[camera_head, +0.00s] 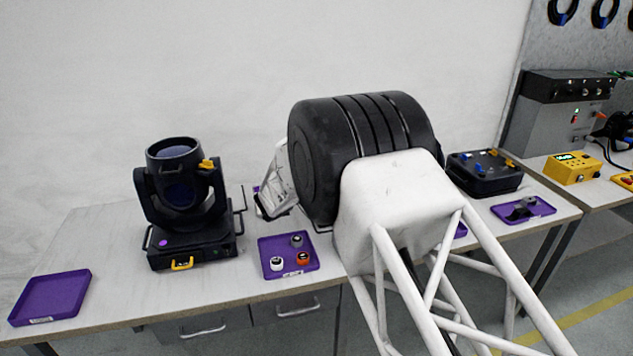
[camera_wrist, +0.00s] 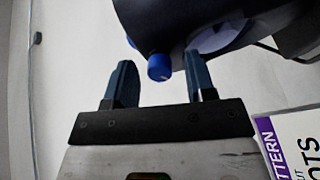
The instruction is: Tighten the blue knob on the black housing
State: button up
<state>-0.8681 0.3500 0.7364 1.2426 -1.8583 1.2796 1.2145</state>
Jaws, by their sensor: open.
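In the wrist view, a black rounded housing (camera_wrist: 170,15) fills the top, with a pale round opening (camera_wrist: 222,38) at its right. A blue knob (camera_wrist: 159,67) sticks down from the housing. Part of another blue piece (camera_wrist: 131,42) shows at its upper left. My gripper (camera_wrist: 163,70) is open, and the knob appears between its two dark fingertips, nearer the right one. I see no finger pressed on it, and its depth relative to the tips is unclear. In the head view my arm covers the middle of the bench, and I cannot make out this housing or knob there.
On the bench stand a black moving-head light (camera_head: 180,195), an empty purple tray (camera_head: 52,297), a purple tray (camera_head: 290,262) with small knobs, and a black box (camera_head: 487,172) with blue and yellow knobs. A printed sign (camera_wrist: 290,140) is close at right in the wrist view.

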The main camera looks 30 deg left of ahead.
jog(key=v, duration=0.7)
jog(key=shift+s, duration=0.2)
jog(key=shift+a, duration=0.1)
jog(key=shift+n, duration=0.3)
jog(key=n, duration=2.3)
jog(key=shift+r+n, duration=0.1)
jog(key=shift+n, duration=0.2)
jog(key=shift+w, duration=0.1)
jog(key=x, duration=0.7)
jog(key=shift+w, duration=0.3)
